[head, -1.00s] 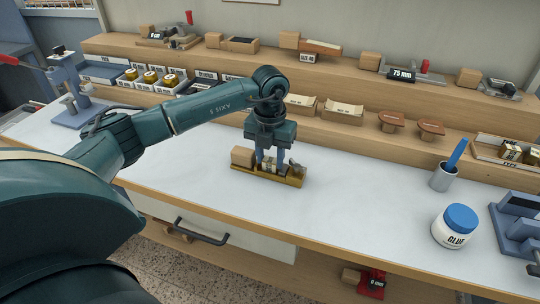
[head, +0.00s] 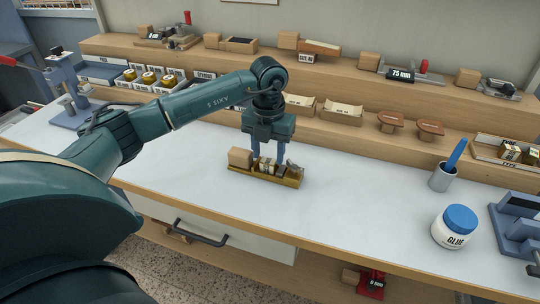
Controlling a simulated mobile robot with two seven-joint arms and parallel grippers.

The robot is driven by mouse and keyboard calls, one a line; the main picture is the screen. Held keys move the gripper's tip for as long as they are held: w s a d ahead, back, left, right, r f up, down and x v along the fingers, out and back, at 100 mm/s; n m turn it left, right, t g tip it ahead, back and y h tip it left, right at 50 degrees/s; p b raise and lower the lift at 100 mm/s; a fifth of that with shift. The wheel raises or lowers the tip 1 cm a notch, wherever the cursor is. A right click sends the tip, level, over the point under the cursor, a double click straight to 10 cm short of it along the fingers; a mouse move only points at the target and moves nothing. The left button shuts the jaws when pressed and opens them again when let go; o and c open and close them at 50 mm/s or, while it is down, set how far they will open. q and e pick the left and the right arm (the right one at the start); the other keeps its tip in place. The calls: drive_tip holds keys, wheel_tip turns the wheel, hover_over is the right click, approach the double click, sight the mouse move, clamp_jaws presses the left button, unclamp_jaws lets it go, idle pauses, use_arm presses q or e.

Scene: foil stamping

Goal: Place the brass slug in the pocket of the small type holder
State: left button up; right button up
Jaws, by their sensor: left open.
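The small type holder (head: 265,179) is a narrow brass-coloured tray on the white bench top, with a wooden block at its left end and a small grey metal part at its right. A pale, dark-marked piece that looks like the brass slug (head: 267,164) sits in the middle of the holder. I cannot tell whether it is fully seated in the pocket. My left gripper (head: 268,160) is open above the holder, with its fingers pointing down on either side of the slug. My right gripper is not in view.
A glue jar (head: 455,227), a grey cup (head: 440,178) with a blue stick and a blue-grey device (head: 517,225) stand at the right. A type tray (head: 487,152) sits behind them. Stepped wooden shelves line the back. The bench right of the holder is clear.

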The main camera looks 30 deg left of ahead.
sight(269, 161)
use_arm(q)
wheel_tip(269, 161, up, 10)
drive_tip(key=shift+r, duration=0.2)
drive_tip(key=shift+d, duration=0.15)
idle(0.4)
